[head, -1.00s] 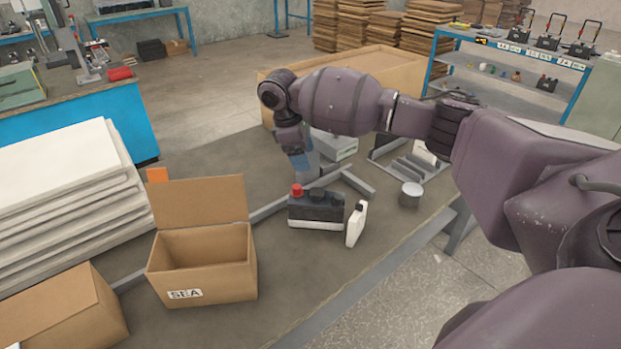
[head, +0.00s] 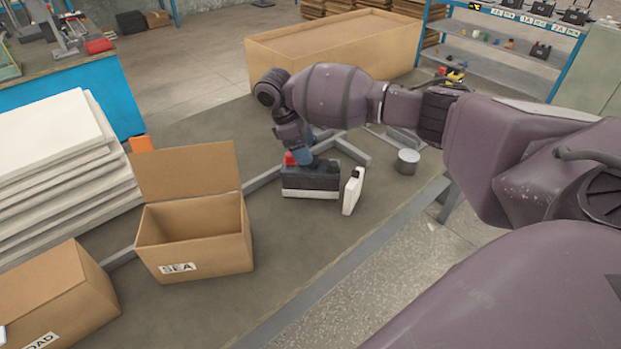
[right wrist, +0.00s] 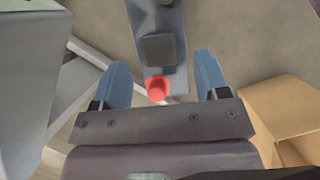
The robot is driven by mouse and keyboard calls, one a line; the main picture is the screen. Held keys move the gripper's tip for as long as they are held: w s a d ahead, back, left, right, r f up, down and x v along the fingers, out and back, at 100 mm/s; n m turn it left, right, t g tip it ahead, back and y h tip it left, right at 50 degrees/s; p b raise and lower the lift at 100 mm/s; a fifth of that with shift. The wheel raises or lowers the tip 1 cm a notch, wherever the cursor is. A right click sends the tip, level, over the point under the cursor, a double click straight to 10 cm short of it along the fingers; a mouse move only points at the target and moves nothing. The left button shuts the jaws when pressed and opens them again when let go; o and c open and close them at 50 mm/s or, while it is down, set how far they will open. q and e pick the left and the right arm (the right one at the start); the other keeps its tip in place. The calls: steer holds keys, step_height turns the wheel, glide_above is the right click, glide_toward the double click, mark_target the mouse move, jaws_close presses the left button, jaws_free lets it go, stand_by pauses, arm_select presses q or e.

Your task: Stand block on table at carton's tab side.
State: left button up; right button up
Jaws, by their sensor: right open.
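A black battery-like block (head: 310,181) with a grey lower part and a red cap lies on the table (head: 330,255). My right gripper (head: 303,152) is over its red-cap end in the head view. In the right wrist view my open gripper (right wrist: 160,64) has blue fingers on either side of the block (right wrist: 159,50), with gaps at both sides. The open carton marked SEA (head: 200,235) stands left of the block, flap raised. An orange tab (head: 140,144) shows by the flap's upper left corner; whether it is attached is unclear. My left gripper is not in view.
A white bottle (head: 352,192) stands close to the block's right end. Grey metal bars (head: 262,179) lie behind it. A grey can (head: 407,161) is farther right. Another carton (head: 60,305) and a white panel stack (head: 60,165) are at left. Table is clear in front of the block.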

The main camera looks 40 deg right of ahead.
mark_target(311, 176)
steer(key=x, duration=0.3)
steer(key=shift+w+f, duration=0.1)
jaws_close()
steer(key=shift+w, duration=0.1)
stand_by(0.4)
